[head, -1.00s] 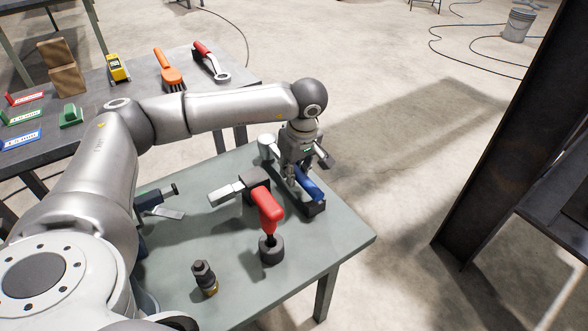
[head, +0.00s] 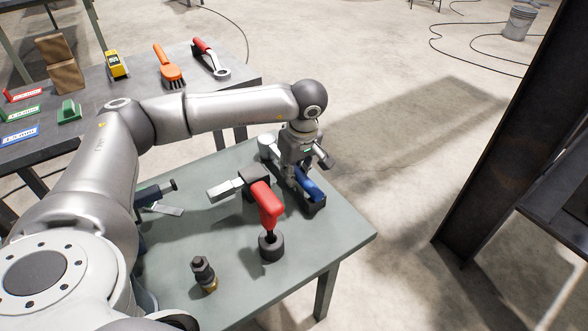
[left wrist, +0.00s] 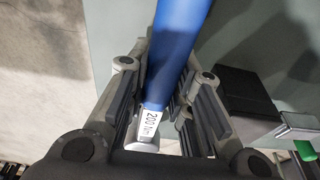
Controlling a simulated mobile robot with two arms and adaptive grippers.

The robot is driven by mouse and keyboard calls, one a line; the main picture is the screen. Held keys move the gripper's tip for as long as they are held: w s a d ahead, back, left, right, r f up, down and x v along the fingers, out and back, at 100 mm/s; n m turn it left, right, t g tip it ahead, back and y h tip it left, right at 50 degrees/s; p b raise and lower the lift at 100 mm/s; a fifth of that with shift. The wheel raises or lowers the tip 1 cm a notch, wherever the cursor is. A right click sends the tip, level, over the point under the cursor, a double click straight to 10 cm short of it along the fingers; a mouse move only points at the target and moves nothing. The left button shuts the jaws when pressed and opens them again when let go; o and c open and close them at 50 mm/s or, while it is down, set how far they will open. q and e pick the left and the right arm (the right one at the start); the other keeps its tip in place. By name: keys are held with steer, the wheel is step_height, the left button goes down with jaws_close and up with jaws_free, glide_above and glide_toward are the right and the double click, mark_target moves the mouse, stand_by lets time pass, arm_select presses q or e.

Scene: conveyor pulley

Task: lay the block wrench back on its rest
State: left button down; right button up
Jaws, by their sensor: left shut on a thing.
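The block wrench, a blue-handled tool (head: 309,187), is at the right rear of the green-grey table. My left gripper (head: 297,174) is shut on it from above. In the left wrist view the blue handle (left wrist: 176,55) runs between the fingers (left wrist: 160,105), with a white "200 Nm" label near its end. A dark rest (head: 317,208) is directly under the blue handle in the head view. The wrench is at or just above it; I cannot tell whether it bears on it. The gripper hides part of the wrench. My right gripper is not in view.
A black block with a pale metal bar (head: 224,189) lies left of the gripper. A dark fitting (head: 204,274) stands in front. The table's right edge is close to the rest.

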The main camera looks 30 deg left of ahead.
arm_select(q)
steer(key=shift+f, duration=0.3)
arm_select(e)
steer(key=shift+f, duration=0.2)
arm_select(q)
steer(key=c, duration=1.2)
jaws_free()
steer(key=shift+f, duration=0.1)
steer(key=p+v, duration=0.2)
steer(key=v, duration=0.1)
steer(key=shift+d+r+p, duration=0.1)
steer(key=shift+r+p, duration=0.25)
steer(key=shift+r, duration=0.25)
steer(key=shift+p+v, duration=0.55)
steer(key=shift+v, duration=0.25)
steer(key=shift+d+r+p, duration=0.15)
steer(key=shift+r+p, duration=0.35)
steer(key=shift+r, duration=0.15)
steer(key=shift+s+d+r+p, duration=0.1)
steer(key=shift+r+p, duration=0.25)
steer(key=shift+r, duration=0.15)
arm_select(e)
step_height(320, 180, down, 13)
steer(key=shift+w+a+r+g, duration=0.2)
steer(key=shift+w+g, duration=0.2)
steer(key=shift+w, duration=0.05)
